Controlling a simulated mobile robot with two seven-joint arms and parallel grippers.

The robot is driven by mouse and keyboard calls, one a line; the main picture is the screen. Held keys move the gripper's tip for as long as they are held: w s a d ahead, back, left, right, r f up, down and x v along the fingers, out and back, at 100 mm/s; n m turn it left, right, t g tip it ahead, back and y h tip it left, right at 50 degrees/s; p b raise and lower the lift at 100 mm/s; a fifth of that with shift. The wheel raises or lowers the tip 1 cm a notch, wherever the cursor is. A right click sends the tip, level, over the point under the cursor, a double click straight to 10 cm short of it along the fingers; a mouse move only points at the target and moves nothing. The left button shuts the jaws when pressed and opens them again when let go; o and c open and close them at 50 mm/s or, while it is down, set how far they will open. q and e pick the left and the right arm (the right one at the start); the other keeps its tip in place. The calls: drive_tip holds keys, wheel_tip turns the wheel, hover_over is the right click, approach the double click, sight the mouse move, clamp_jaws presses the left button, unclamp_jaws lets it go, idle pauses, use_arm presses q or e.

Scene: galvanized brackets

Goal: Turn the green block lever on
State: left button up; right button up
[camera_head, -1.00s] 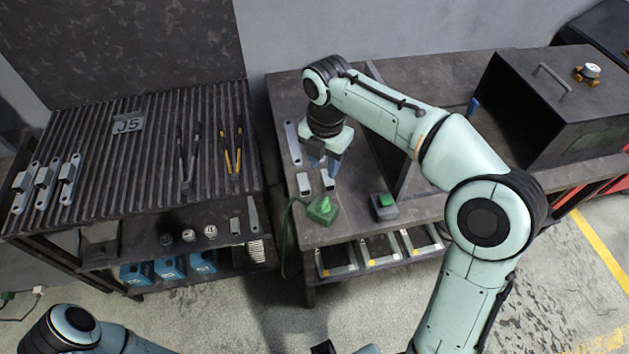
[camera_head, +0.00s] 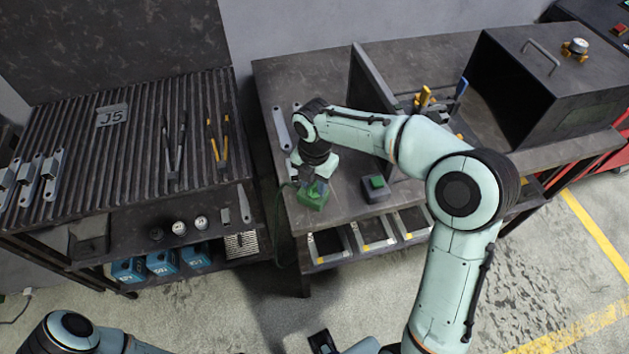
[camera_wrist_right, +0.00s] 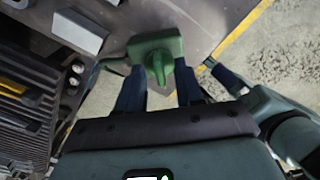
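The green block lever (camera_head: 312,197) sits near the front left corner of the right-hand bench. In the right wrist view the green block lever (camera_wrist_right: 150,44) shows a blocky body with a narrow handle pointing down between my fingers. My right gripper (camera_head: 309,187) is over it and partly hides it. In the right wrist view my right gripper (camera_wrist_right: 159,84) is open, one dark finger on each side of the handle, with visible gaps. My left arm enters at the bottom left of the head view. A dark fingertip (camera_wrist_right: 225,78) at the right of the wrist view seems to be my left gripper; its opening is unclear.
Pale metal pieces (camera_wrist_right: 78,30) lie close to the lever. A ribbed shelf (camera_head: 85,165) with tools stands left, across a gap.

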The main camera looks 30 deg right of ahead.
clamp_jaws()
drive_tip(key=shift+m, duration=0.3)
drive_tip(key=shift+m+p, duration=0.3)
drive_tip(key=shift+m, duration=0.7)
drive_tip(key=m, duration=0.3)
drive_tip(key=shift+m, duration=0.3)
drive_tip(key=m, duration=0.5)
drive_tip(key=shift+p, duration=0.3)
drive_tip(key=m, duration=0.6)
drive_tip(key=shift+m, duration=0.3)
